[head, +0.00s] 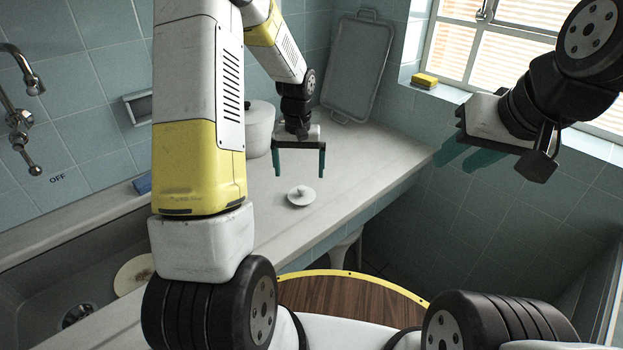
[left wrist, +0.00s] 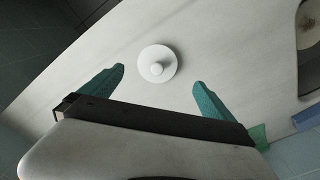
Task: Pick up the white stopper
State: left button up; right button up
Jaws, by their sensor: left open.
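The white stopper (head: 300,196) is a round flat disc with a small knob on top, lying on the pale counter (head: 345,175). My left gripper (head: 299,174) is open and empty above the counter, just behind the stopper in the head view, with its teal fingers pointing down. In the left wrist view the stopper (left wrist: 157,64) lies beyond the fingertips, between the lines of the two fingers (left wrist: 158,78), and nothing touches it. My right gripper (head: 465,153) is at the right in the air, away from the stopper, its two teal fingers apart and empty.
A white pot (head: 259,128) stands behind my left arm. A grey tray (head: 357,67) leans on the back wall. A sink (head: 60,270) with a plate (head: 134,274) is at left. A yellow sponge (head: 425,80) sits on the windowsill. The counter around the stopper is clear.

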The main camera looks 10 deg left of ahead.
aim_at(301, 188)
pick_arm(q)
jog(key=f, duration=0.8)
jog(key=shift+w+d+f, duration=0.1)
jog(key=shift+w+d, duration=0.1)
jog(key=shift+w, duration=0.1)
jog(key=c, duration=1.4)
